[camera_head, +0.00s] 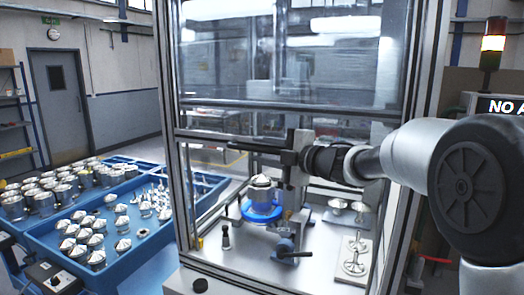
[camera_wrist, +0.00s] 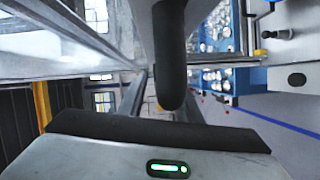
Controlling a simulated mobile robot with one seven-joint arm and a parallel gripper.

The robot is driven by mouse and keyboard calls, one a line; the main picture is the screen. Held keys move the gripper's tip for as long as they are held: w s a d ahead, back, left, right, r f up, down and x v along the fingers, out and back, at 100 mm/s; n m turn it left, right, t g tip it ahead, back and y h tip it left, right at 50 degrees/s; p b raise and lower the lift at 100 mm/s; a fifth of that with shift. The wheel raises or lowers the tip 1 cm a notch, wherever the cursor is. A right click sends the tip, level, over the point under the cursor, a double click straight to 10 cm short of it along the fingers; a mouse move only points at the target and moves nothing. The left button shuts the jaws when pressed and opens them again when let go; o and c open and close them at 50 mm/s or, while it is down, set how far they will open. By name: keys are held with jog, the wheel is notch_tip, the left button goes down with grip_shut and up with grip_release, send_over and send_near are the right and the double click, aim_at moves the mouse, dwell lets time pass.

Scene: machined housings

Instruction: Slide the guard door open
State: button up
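The guard door (camera_head: 235,60) is a clear panel in a metal frame, filling the upper part of the machine's front. Its lower rail (camera_head: 275,107) runs across the front, and the space below looks open. A dark horizontal bar (camera_head: 255,147), which looks like the door's handle, lies below that rail. My gripper (camera_head: 297,160) is at the bar's right end; from this angle I cannot tell whether it touches. In the wrist view a dark rounded bar (camera_wrist: 170,55) reaches down in front of my gripper's grey body. The fingertips are not clear, so their opening cannot be judged.
Inside the enclosure are a blue fixture (camera_head: 262,213) holding a housing, and a light plate (camera_head: 354,260). Blue trays (camera_head: 75,258) of housings stand at left. A metal post (camera_head: 424,90) is close to my arm. A signal light (camera_head: 494,43) stands at right.

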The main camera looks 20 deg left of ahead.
jog(key=b+v, duration=0.2)
jog(key=v, duration=1.5)
jog(key=shift+d+r, duration=0.1)
jog(key=shift+d, duration=0.05)
jog(key=w+d+r+m+t+h, duration=0.1)
jog(key=d+r+m+t+h, duration=0.1)
jog(key=d+m+t+h, duration=0.35)
jog(key=w+d+r+m+t+h, duration=0.1)
jog(key=d+r+m+t+h, duration=0.25)
jog(key=d+m, duration=0.4)
jog(key=s+d+f+m+g+h, duration=0.2)
jog(key=s+d+f+m+h, duration=0.45)
jog(key=d, duration=0.35)
jog(key=s+f+m+g, duration=0.4)
jog(key=s+f, duration=0.4)
jog(key=s, duration=0.3)
jog(key=s+f+m+g, duration=0.5)
jog(key=s+f, duration=0.3)
jog(key=s, duration=0.3)
jog(key=shift+s+a, duration=0.15)
jog(key=shift+a, duration=0.15)
